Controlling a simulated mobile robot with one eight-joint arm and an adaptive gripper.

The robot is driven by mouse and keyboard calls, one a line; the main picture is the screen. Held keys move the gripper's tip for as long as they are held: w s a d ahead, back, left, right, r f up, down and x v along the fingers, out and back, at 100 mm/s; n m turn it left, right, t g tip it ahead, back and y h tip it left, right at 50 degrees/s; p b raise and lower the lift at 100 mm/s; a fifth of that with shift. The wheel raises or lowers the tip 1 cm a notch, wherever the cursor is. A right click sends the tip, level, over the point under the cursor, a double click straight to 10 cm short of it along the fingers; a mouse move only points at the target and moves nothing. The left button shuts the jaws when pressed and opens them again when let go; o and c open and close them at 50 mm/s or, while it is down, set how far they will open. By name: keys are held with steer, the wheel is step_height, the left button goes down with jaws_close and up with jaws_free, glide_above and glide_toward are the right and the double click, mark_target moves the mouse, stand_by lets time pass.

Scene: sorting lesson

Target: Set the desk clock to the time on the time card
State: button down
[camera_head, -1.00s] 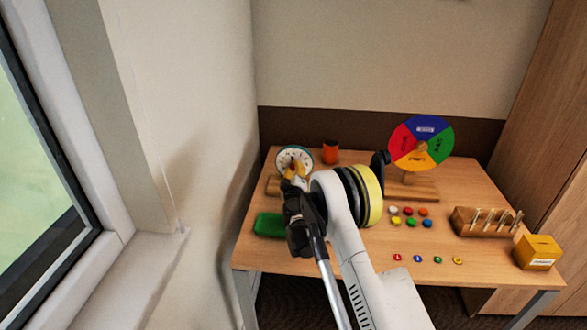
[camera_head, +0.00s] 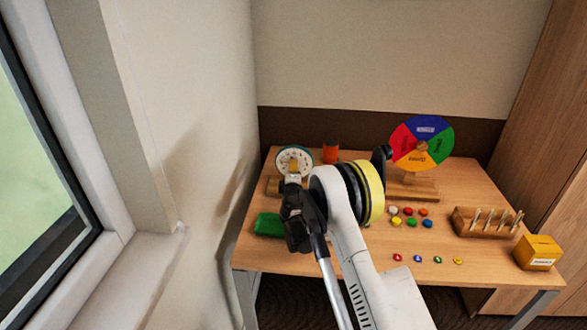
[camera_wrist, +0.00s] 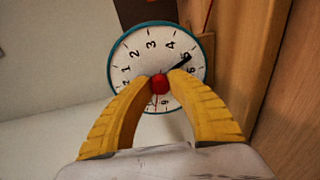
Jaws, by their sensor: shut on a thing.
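The desk clock (camera_head: 306,153) has a white face and teal rim and stands at the back left of the desk. In the wrist view the clock face (camera_wrist: 130,52) looks turned, with 3 near the top. A red knob (camera_wrist: 160,84) sits at its centre. A short black hand points near the 5, and a thin red hand points down in the picture. My gripper (camera_wrist: 159,82) is at the clock face, its two yellow fingers shut on the red knob. In the head view my gripper (camera_head: 294,167) partly covers the clock. I cannot make out a time card.
A green block (camera_head: 268,225) lies at the desk's left. A coloured wheel (camera_head: 437,137), several coloured buttons (camera_head: 411,222), a wooden peg rack (camera_head: 468,230) and a yellow box (camera_head: 539,250) are to the right. A wall is close on the left.

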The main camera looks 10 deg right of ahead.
steer(key=shift+n, duration=0.4)
steer(key=c, duration=1.2)
jaws_free()
steer(key=v, duration=1.2)
steer(key=shift+r, duration=0.1)
